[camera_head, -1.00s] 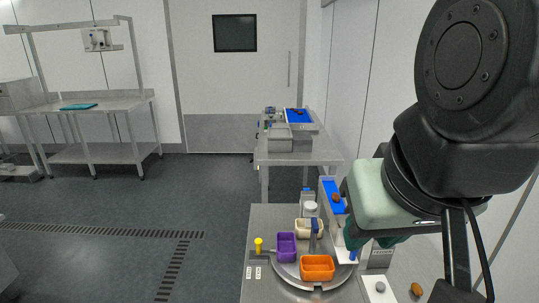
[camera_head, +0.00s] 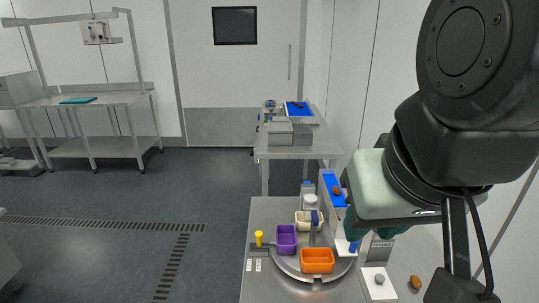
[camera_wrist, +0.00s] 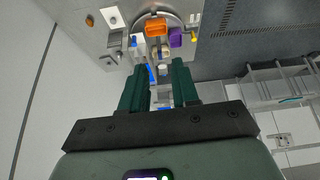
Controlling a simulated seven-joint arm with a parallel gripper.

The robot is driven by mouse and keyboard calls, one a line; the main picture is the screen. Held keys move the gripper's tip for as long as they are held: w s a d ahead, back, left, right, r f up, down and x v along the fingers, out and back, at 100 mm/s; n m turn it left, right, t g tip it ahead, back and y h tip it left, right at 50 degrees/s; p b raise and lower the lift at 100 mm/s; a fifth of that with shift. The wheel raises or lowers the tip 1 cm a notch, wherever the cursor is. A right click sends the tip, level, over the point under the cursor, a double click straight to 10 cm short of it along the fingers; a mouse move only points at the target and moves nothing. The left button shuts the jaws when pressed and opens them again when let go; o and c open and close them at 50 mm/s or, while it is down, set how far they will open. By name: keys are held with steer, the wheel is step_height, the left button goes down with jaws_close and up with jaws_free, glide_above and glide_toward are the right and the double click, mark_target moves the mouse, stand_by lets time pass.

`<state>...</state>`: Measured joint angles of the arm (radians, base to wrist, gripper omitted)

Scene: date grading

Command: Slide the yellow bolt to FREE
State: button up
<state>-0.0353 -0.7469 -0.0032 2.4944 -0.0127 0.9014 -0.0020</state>
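The yellow bolt (camera_head: 258,238) stands as a small upright knob at the left edge of the near steel table, left of the purple bin. It also shows in the wrist view (camera_wrist: 194,40) at the upper right, far from the fingers. Two small pale labels (camera_head: 253,265) lie in front of it, too small to read. My gripper (camera_wrist: 159,70) has its two dark green fingers apart with nothing held between them. It is over the table's right side, well away from the bolt. In the head view my arm mostly hides the gripper.
A round turntable (camera_head: 290,268) carries a purple bin (camera_head: 286,239), an orange bin (camera_head: 317,261) and a cream bin (camera_head: 304,224). A blue-topped chute (camera_head: 331,187) stands behind, right of it. A white pad (camera_head: 378,284) lies front right. The floor left of the table is clear.

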steer(key=shift+o, duration=0.3)
steer(key=shift+o, duration=1.1)
steer(key=shift+w, duration=0.1)
steer(key=n+g, duration=0.3)
steer(key=g, duration=0.3)
glide_above(259, 233)
step_height(259, 233, down, 29)
steer(key=shift+f, duration=0.15)
step_height(259, 233, down, 11)
steer(key=shift+r, duration=0.1)
